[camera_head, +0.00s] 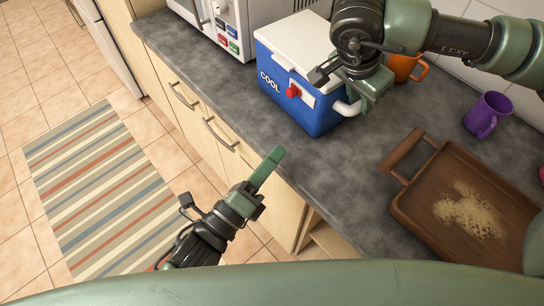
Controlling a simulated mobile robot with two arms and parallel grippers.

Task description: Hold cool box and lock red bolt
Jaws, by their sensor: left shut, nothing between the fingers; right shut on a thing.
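The cool box (290,99) is blue with a white lid and the word COOL, and stands on the grey counter. The red bolt (292,91) sits on a white plate on its front. A white handle (347,108) shows at the box's right end. My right gripper (362,97) is shut on the cool box at this handle; my arm hides part of the lid and right side. My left gripper (271,162) is shut and empty by the counter's front edge, below and apart from the box.
A microwave (239,14) stands behind the box to the left. An orange mug (408,66), a purple mug (487,114) and a wooden tray (416,205) with crumbs are to the right. Drawer handles (218,137) project from the cabinet front. A striped rug (105,185) lies on the floor.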

